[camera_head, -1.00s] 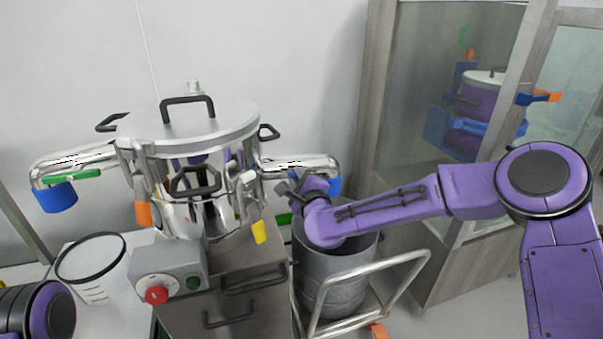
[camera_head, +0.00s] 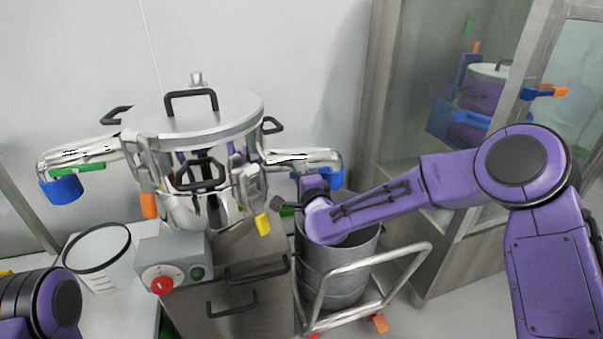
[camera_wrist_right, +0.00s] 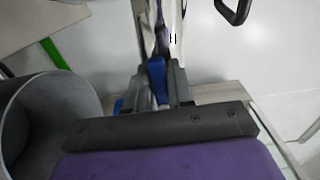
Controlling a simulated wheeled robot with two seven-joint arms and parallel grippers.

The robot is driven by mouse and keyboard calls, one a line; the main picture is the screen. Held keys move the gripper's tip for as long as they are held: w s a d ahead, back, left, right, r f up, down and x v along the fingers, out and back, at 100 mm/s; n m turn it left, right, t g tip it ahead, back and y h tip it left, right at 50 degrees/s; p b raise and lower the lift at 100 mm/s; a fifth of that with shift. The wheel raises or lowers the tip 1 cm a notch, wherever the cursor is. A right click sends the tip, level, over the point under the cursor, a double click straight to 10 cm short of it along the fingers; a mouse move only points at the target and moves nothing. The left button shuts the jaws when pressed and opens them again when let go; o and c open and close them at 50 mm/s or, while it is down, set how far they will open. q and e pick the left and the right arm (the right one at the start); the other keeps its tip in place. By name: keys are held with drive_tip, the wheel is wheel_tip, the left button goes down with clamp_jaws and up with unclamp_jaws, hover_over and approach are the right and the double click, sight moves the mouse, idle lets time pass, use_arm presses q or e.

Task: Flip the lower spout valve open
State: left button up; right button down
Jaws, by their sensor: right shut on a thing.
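A steel vessel (camera_head: 193,139) with a flat lid has a shiny spout on each side. The left spout (camera_head: 80,158) carries a green lever (camera_head: 77,169) and a blue end (camera_head: 62,189). The right spout (camera_head: 309,158) has a blue end (camera_head: 331,179), partly hidden by my gripper. My right gripper (camera_head: 311,180) is at this right spout. In the right wrist view its fingers are shut on a narrow blue piece (camera_wrist_right: 157,78) below shiny metal (camera_wrist_right: 160,28); I cannot tell how far the piece is turned. My left gripper is out of view.
A grey drum (camera_head: 345,268) on a trolley with a tubular handle (camera_head: 375,262) stands below my right forearm. A control box with a red button (camera_head: 162,286) sits in front of the vessel. A clear container (camera_head: 105,262) stands at left, a glass cabinet (camera_head: 425,120) at right.

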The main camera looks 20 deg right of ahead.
drive_tip(key=c, duration=1.1)
unclamp_jaws()
drive_tip(key=s, duration=1)
drive_tip(key=shift+s+d, duration=0.2)
drive_tip(key=shift+s, duration=0.05)
drive_tip(key=shift+f, duration=0.1)
